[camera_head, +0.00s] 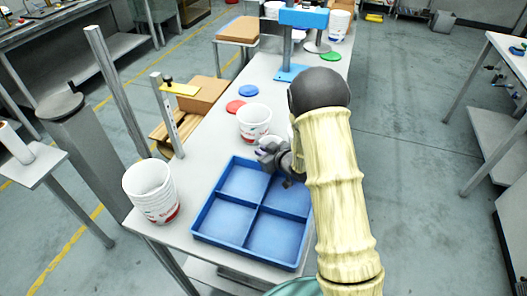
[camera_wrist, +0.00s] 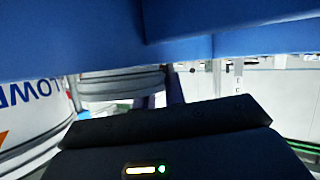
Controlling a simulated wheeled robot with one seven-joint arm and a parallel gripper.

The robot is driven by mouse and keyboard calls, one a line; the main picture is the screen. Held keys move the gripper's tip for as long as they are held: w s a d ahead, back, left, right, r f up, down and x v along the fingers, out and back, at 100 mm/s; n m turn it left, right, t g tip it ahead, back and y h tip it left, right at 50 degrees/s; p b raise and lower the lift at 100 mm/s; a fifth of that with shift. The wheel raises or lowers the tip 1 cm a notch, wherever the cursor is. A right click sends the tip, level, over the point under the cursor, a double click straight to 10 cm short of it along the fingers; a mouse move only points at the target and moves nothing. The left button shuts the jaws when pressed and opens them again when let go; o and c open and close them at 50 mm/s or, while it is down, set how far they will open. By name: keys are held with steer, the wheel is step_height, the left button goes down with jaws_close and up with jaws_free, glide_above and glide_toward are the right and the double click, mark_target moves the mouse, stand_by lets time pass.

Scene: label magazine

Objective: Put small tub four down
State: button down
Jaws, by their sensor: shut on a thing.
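A small white tub (camera_head: 254,120) with red and green print is upright beyond the blue tray's back edge. I cannot tell whether the tub's base touches the table. In the wrist view, a white tub wall with blue lettering (camera_wrist: 30,108) fills the left, and a pale ridged rim (camera_wrist: 122,86) shows beside it. I cannot tell which tubs these are. My fingertips are mostly hidden.
A blue tray (camera_head: 223,246) with four empty-looking compartments lies nearest on the table. Nested white tubs (camera_head: 152,190) stand at the table's left corner. Red (camera_head: 235,106), blue (camera_head: 248,91) and green discs (camera_head: 246,57) lie farther back. A blue-topped stand (camera_head: 303,18) rises behind them.

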steer(key=c, duration=1.4)
jaws_free()
steer(key=shift+c, duration=0.2)
steer(key=b+v, duration=0.1)
steer(key=v, duration=1.1)
steer(key=s+d+r+m+g+h, duration=0.2)
steer(key=s+d+m+g+h, duration=0.1)
steer(key=s+d+m+h, duration=0.3)
steer(key=s+r+m+g+h, duration=0.1)
steer(key=s+g, duration=0.4)
steer(key=s, duration=0.7)
steer(key=shift+s+a+r+m, duration=0.3)
steer(key=shift+s+r+m, duration=0.05)
steer(key=shift+m, duration=0.25)
steer(key=shift+o, duration=0.2)
